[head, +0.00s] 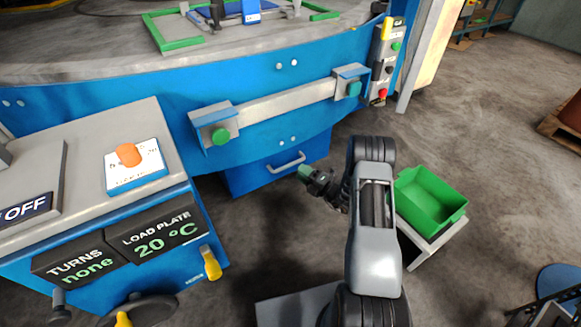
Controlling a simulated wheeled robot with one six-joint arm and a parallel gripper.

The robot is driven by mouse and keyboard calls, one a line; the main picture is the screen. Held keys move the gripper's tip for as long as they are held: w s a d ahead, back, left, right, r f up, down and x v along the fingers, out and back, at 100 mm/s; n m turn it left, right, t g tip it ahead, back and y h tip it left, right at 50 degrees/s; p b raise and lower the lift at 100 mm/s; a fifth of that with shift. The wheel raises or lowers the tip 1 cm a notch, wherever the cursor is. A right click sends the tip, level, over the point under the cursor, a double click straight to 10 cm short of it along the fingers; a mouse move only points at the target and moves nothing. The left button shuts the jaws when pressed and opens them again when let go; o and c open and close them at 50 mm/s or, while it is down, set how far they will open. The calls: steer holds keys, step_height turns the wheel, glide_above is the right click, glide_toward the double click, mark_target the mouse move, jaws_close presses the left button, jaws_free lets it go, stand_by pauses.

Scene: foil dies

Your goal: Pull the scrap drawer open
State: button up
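The scrap drawer (262,174) is a blue box front under the curved blue machine. It looks shut, with a pale bar handle (287,162) across its front. My gripper (306,174) is just right of and slightly below the handle in the picture, with green at its tip. Whether it touches the handle cannot be told. The fingers are small and seen from behind, so their opening does not show clearly. My arm hides part of the floor to the right.
A green bin (430,200) stands on a pale stand right of my arm. Two green buttons flank a grey bar (287,102) above the drawer. Dark floor lies open below the drawer.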

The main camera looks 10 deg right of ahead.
mark_target(290, 165)
steer(key=shift+b+x, duration=0.5)
steer(key=shift+x, duration=2.55)
jaws_close()
steer(key=shift+d, duration=0.1)
